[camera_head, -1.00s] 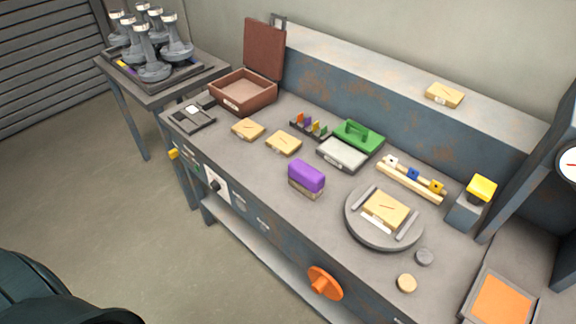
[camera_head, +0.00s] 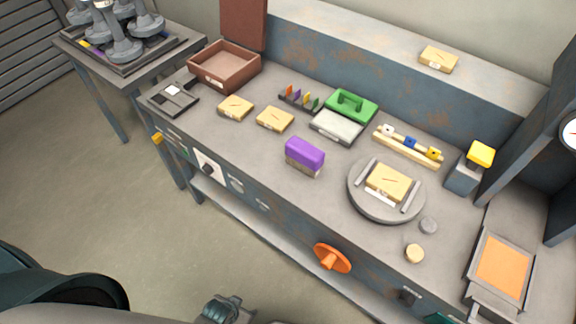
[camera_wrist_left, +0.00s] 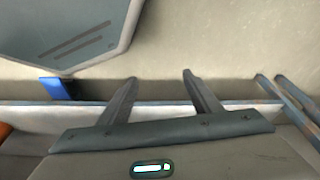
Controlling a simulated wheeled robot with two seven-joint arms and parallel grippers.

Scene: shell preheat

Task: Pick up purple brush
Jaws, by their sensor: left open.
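The purple brush (camera_head: 304,155) has a purple top and pale, brownish bristles below. It sits upright on the middle of the workbench, left of the round plate, with nothing touching it. My left gripper (camera_head: 226,309) shows partly at the bottom edge of the head view, low in front of the bench and well away from the brush. In the left wrist view my left gripper (camera_wrist_left: 160,75) has its two fingers spread apart with nothing between them. The brush is not recognisable in that view. My right gripper is not visible.
An orange handwheel (camera_head: 332,259) juts from the front.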

